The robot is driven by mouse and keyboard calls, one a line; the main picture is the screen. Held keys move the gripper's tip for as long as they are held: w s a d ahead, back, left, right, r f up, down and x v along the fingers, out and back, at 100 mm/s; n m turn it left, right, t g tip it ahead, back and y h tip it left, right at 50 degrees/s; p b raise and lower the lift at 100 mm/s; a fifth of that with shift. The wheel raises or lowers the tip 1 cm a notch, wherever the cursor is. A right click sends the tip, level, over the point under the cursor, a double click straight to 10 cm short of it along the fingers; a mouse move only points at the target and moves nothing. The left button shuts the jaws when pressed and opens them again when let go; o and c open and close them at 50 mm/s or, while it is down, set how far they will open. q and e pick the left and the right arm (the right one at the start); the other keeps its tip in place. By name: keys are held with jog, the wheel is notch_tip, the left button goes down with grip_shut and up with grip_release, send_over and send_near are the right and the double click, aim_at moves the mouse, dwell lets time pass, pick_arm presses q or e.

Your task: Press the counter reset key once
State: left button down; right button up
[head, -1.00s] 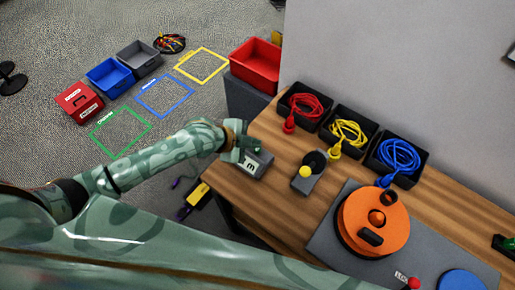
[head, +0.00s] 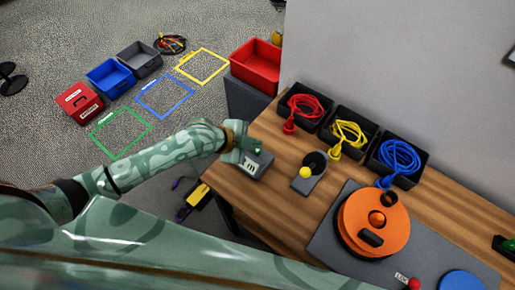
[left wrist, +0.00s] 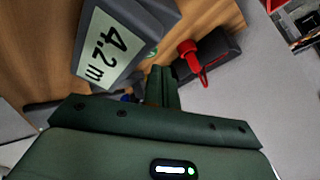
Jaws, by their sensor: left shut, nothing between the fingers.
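The counter (head: 262,168) is a grey box with a pale display, near the left edge of the wooden table. In the left wrist view, the counter (left wrist: 150,15) shows at the top left and its display reads 4.2 m. A small green spot (left wrist: 152,52) on its edge may be the reset key, partly hidden by my gripper. My left gripper (head: 256,149) is shut and empty, over the far side of the counter; its fingers (left wrist: 162,78) show in the left wrist view. I cannot tell whether they touch the key. My right gripper is out of view.
Black bins with red (head: 306,108), yellow (head: 348,132) and blue (head: 399,157) cables line the wall. A small stand with a yellow ball (head: 306,173) is right of the counter. An orange reel (head: 372,224) lies farther right. Bare wood lies between counter and stand.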

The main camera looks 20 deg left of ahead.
pick_arm(q)
jog(key=shift+f, duration=0.2)
dwell(0.6)
jog(key=shift+f, duration=0.25)
jog(key=shift+f+b, duration=0.45)
jog(key=shift+f, duration=0.05)
dwell(0.7)
dwell(0.3)
jog(key=shift+r+p, duration=0.95)
notch_tip(320, 180, up, 5)
jog(key=p, duration=0.4)
jog(key=shift+p, duration=0.35)
